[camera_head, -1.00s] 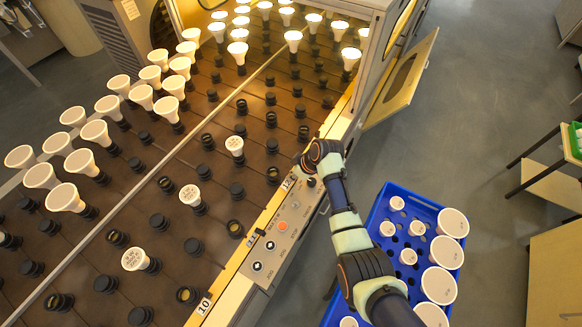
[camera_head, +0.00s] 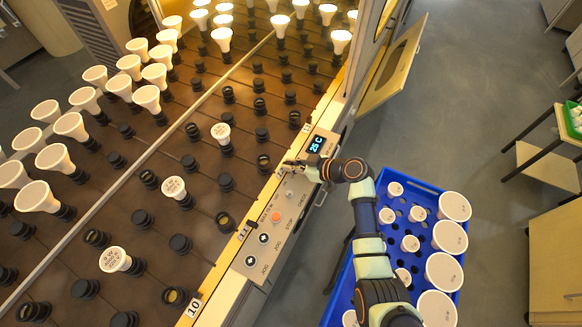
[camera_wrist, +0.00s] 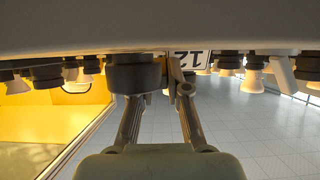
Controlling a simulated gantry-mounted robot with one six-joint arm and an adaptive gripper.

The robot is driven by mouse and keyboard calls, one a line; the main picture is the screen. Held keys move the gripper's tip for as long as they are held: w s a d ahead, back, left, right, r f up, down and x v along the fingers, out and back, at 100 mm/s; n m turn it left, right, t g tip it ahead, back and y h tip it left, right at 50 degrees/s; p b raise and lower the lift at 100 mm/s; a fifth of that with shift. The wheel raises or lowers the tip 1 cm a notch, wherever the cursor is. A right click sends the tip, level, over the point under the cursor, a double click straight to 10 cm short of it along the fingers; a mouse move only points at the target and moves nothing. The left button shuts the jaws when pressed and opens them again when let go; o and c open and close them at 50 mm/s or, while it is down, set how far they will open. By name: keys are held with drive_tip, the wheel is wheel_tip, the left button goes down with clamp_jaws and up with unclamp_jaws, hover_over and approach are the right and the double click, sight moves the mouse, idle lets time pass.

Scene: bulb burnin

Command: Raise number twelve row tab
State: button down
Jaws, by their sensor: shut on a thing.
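The number twelve row tab (camera_wrist: 190,61) is a small white plate with a black "12", upside down in the wrist view. It stands at the belt edge, just beside my fingertips. My gripper (camera_wrist: 160,92) is shut on the tab; the exact contact is partly hidden. A black socket (camera_wrist: 135,75) is close behind the left finger. In the head view my gripper (camera_head: 284,167) is at the yellow edge strip, beyond the control panel's buttons, and covers the tab there.
The row ten tab (camera_head: 193,307) and another tab (camera_head: 244,232) stand along the same strip. The control panel (camera_head: 272,232) with its "25 C" display (camera_head: 316,144) lies beside my wrist. Belt sockets and bulbs (camera_head: 221,131) are close by. A blue crate (camera_head: 340,292) holds bulbs.

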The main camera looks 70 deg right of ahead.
idle(0.4)
drive_tip(key=c, duration=1.1)
unclamp_jaws()
drive_tip(key=shift+c, duration=0.2)
drive_tip(key=shift+s, duration=0.1)
drive_tip(key=v, duration=1.2)
